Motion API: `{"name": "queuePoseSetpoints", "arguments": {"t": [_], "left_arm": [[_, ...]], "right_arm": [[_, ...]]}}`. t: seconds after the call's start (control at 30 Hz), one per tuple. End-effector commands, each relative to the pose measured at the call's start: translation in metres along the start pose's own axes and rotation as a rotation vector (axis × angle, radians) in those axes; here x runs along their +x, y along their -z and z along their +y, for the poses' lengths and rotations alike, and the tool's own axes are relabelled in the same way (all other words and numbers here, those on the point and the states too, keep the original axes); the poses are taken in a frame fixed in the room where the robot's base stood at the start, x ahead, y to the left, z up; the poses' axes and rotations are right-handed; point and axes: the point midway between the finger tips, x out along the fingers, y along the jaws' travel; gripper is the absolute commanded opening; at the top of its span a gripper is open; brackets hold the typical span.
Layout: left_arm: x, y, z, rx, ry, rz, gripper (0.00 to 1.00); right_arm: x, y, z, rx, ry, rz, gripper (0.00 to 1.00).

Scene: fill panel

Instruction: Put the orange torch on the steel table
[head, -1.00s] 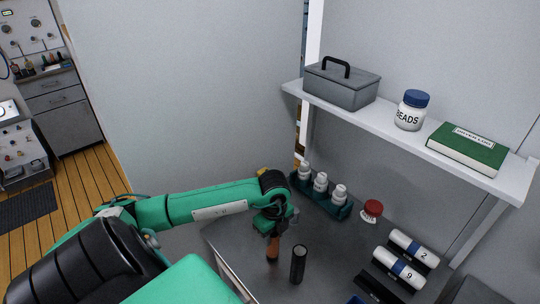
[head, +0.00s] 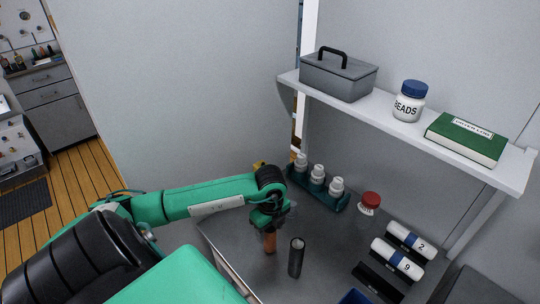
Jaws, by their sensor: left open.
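The orange torch (head: 270,243) is upright at the left part of the steel table (head: 325,240), with its lower end appearing to rest on the tabletop. My left gripper (head: 269,226) is directly above it, pointing down, with its jaws open around or just over the torch's upper end. The gripper hides the torch's top, and I cannot tell whether the fingers touch it. My right gripper is not in view.
A black cylinder (head: 297,258) stands close to the right of the torch. A green rack (head: 325,199) of white bottles, a red-capped jar (head: 369,204) and numbered white rolls (head: 397,260) are farther back and right. A white shelf (head: 400,125) overhangs the table's back.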

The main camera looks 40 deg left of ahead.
Motion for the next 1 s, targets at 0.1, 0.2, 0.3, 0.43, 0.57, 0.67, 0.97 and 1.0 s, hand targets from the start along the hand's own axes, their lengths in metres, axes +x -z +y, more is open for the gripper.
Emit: {"name": "queuePoseSetpoints", "arguments": {"t": [0.1, 0.2, 0.3, 0.43, 0.57, 0.67, 0.97, 1.0], "left_arm": [[-0.011, 0.0, 0.0, 0.0, 0.001, 0.0, 0.57], [-0.023, 0.0, -0.001, 0.0, 0.002, 0.0, 0.57], [-0.04, 0.0, -0.001, 0.0, 0.002, -0.001, 0.57], [-0.064, 0.0, -0.001, 0.0, 0.002, 0.0, 0.57], [-0.088, 0.0, -0.001, 0.001, 0.002, -0.001, 0.57], [-0.105, 0.0, -0.001, 0.0, 0.001, -0.001, 0.57], [-0.123, 0.0, 0.0, 0.0, 0.0, 0.0, 0.57], [-0.123, 0.0, 0.0, 0.0, 0.0, 0.0, 0.57]], "right_arm": [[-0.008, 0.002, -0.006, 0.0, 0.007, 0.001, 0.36], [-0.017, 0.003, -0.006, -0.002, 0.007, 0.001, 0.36], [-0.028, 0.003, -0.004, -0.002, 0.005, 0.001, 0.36], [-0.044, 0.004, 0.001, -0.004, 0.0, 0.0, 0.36], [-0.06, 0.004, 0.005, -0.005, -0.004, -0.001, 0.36], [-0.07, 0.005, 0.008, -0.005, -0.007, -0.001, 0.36], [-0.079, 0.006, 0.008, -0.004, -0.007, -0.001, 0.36], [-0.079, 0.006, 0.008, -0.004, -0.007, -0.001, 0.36]]}}
